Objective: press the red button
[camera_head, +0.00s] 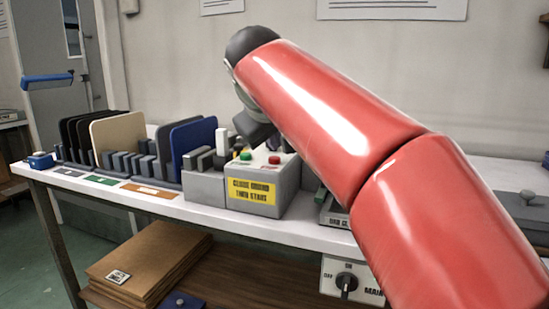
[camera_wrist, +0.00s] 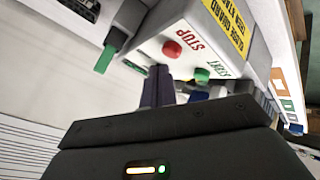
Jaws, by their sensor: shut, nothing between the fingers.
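The red button (camera_head: 274,159) sits on top of a grey control box (camera_head: 290,184), right of a green button (camera_head: 245,155). In the wrist view the red button (camera_wrist: 172,49) is beside the word STOP, and the green button (camera_wrist: 201,75) is beside START. My gripper (camera_head: 259,133) is above and behind the box in the head view, its fingers hard to make out there. In the wrist view my gripper (camera_wrist: 159,70) is shut and empty, its fingertips just below the red button in the picture. Neither button is covered; I see no contact with the red one.
Left of the box stand a rack with dark, beige and blue panels (camera_head: 117,135) and several small grey blocks. Below the bench are brown boards (camera_head: 145,262) and a rotary switch (camera_head: 346,283). A green-tipped piece (camera_wrist: 105,60) lies left of the box in the wrist view.

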